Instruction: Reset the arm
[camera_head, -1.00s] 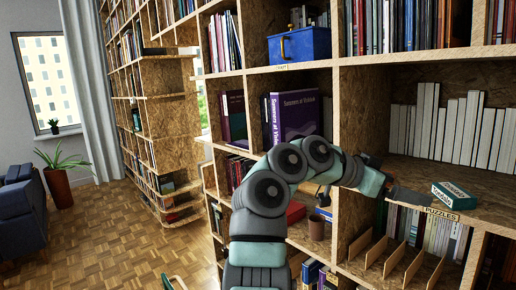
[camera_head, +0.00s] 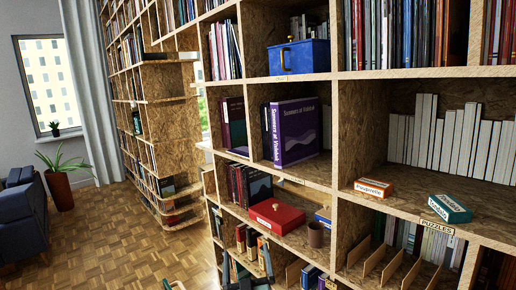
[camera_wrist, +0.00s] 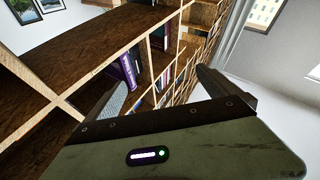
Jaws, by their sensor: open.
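My gripper (camera_wrist: 168,92) shows in the wrist view with its two fingers wide apart and nothing between them. It points toward the bookwall, which appears tilted there. In the head view my arm is almost wholly out of sight; only dark parts, probably mine, show at the bottom edge. A teal box (camera_head: 449,209) lies on the shelf above the PUZZLES label (camera_head: 440,230). An orange and white box (camera_head: 374,188) lies to its left on the same shelf, apart from it.
The bookwall (camera_head: 336,120) fills the right side. A blue box (camera_head: 299,57), a red box (camera_head: 277,216) and a brown cup (camera_head: 316,235) stand on other shelves. The wooden floor (camera_head: 110,235) is open at left, beside a blue armchair (camera_head: 25,218) and a potted plant (camera_head: 61,185).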

